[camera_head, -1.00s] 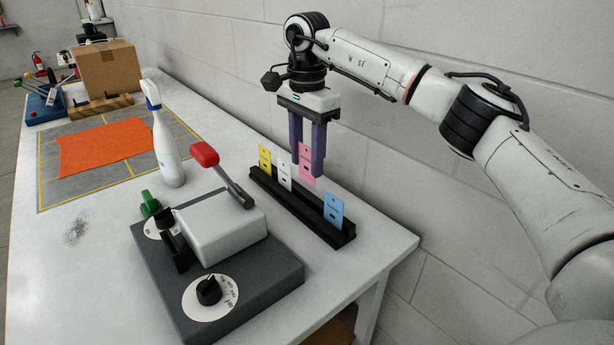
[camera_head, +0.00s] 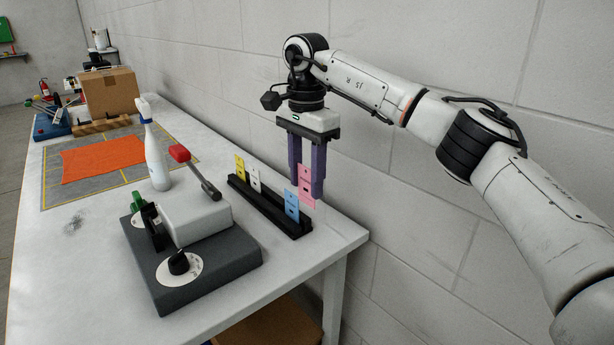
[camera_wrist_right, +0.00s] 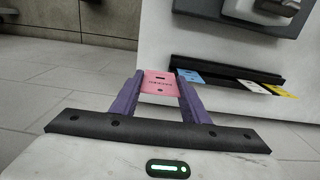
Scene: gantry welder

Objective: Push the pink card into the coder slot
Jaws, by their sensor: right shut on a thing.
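My right gripper (camera_head: 308,192) is shut on the pink card (camera_head: 306,188), one purple finger at each side edge. In the head view it shows behind and right of the blue card in the rack. In the right wrist view the pink card (camera_wrist_right: 160,82) sits between the fingertips, clear of the rack. The coder, a dark grey box with a light cover (camera_head: 196,217), stands on the table in front of the rack. It has a red-tipped lever, a green part and a black dial. I cannot make out its slot. My left gripper is not in view.
The black rack (camera_head: 262,203) holds a yellow card (camera_head: 240,167), a white card (camera_head: 254,180) and a blue card (camera_head: 291,204). A spray bottle (camera_head: 157,162) stands behind the coder. An orange cloth (camera_head: 103,158) and a cardboard box (camera_head: 109,91) lie farther back. The wall is close on the right.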

